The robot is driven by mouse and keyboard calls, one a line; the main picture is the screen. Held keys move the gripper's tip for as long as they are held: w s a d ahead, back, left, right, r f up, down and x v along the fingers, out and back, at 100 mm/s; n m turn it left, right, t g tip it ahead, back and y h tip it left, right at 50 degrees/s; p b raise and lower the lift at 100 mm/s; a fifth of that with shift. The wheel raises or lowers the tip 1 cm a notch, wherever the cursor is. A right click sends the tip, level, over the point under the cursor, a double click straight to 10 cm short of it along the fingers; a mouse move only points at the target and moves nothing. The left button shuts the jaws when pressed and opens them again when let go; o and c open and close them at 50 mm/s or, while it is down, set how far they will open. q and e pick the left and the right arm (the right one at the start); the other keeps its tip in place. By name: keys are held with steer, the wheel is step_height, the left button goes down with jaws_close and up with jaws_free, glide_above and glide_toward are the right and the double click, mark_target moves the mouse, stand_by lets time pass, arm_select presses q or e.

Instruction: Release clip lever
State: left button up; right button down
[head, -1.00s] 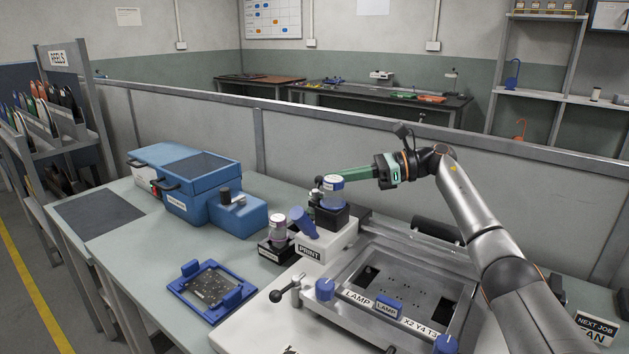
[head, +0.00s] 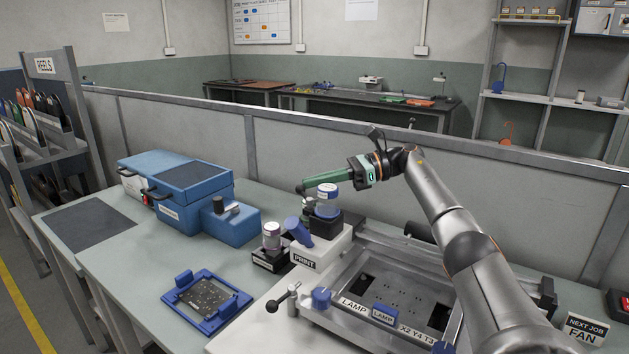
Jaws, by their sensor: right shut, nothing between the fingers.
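A lever with a black ball knob (head: 273,306) stands at the left edge of the white-bodied print station; I cannot tell whether it is the clip lever. My left gripper is not in view.
A blue machine (head: 190,190) stands on the bench at left. A blue-framed board carrier (head: 206,300) lies in front of it. A smaller jar (head: 271,236) stands by the PRINT label (head: 304,262). A NEXT JOB FAN sign (head: 584,328) is at right. The bench's left part has free room.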

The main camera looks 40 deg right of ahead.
steer(key=shift+r+x, duration=0.2)
steer(key=shift+x, duration=0.95)
steer(key=shift+w, duration=0.15)
stand_by(0.5)
steer(key=v, duration=0.5)
steer(key=shift+d+r, duration=0.15)
steer(key=shift+d, duration=0.15)
steer(key=shift+v, duration=1)
